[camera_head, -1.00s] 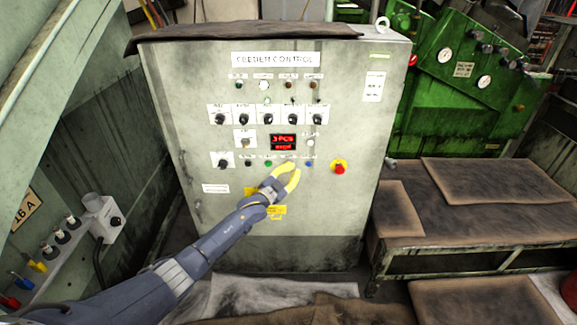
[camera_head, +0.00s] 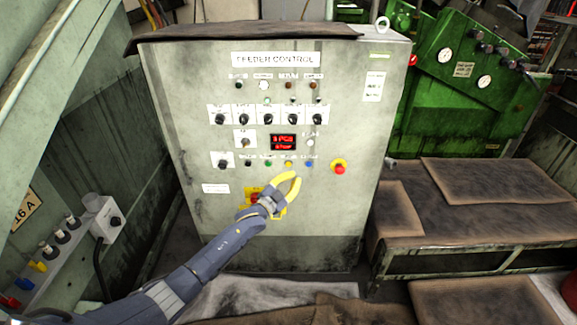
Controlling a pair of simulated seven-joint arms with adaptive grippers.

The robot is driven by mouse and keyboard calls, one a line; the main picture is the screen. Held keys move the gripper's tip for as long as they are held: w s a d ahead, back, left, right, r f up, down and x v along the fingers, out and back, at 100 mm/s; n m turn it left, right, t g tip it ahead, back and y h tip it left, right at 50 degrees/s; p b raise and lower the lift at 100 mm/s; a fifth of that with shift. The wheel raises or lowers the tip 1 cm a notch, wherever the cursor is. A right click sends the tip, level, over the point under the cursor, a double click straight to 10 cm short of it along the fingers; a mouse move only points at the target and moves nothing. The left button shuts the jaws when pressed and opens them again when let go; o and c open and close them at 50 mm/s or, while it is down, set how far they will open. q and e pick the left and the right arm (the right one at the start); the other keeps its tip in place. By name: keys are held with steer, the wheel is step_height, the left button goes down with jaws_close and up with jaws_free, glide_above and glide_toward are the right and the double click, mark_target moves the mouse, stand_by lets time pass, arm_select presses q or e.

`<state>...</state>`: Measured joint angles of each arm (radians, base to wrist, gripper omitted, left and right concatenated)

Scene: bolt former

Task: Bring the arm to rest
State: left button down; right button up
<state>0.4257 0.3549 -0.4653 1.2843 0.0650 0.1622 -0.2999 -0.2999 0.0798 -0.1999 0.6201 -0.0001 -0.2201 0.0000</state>
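My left arm reaches in from the lower left. Its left gripper (camera_head: 293,184) has yellow fingers with a gap between the tips, so it is open and empty. It is in front of the lower part of the grey feeder control cabinet (camera_head: 320,220), below the row of coloured buttons. The gripper's wrist partly covers a yellow plate with a red part (camera_head: 252,195) on the cabinet. Whether the fingers touch the cabinet cannot be told. My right gripper is not in view.
The cabinet carries black knobs, a lit red display (camera_head: 283,142) and a red emergency stop button (camera_head: 339,168). A low bench with brown mats (camera_head: 480,180) stands at the right, before a green machine (camera_head: 450,100). A socket box (camera_head: 104,219) is at the left.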

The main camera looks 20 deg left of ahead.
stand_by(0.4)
arm_select(q)
steer(key=s+a+f+n+g+y, duration=0.2)
steer(key=s+a+f, duration=0.15)
steer(key=f, duration=0.75)
steer(key=s+a+f+n+g+y, duration=0.2)
steer(key=a+f+y, duration=0.15)
steer(key=f, duration=0.75)
steer(key=s+a+f+n+g, duration=0.25)
steer(key=s+f+g, duration=0.25)
steer(key=s+f, duration=1.4)
steer(key=s+f+g+y, duration=0.1)
steer(key=s+f+g, duration=0.1)
steer(key=s+f, duration=0.75)
steer(key=s+f+g+y, duration=0.15)
steer(key=s+f, duration=0.45)
steer(key=s, duration=0.6)
steer(key=s+d+f+g, duration=0.2)
steer(key=s, duration=1.2)
steer(key=s+d+f+n+g+h, duration=0.1)
steer(key=s+d+f+g, duration=0.1)
steer(key=s, duration=1.2)
steer(key=shift+d+f, duration=0.3)
steer(key=shift+f, duration=0.05)
steer(key=shift+s, duration=0.1)
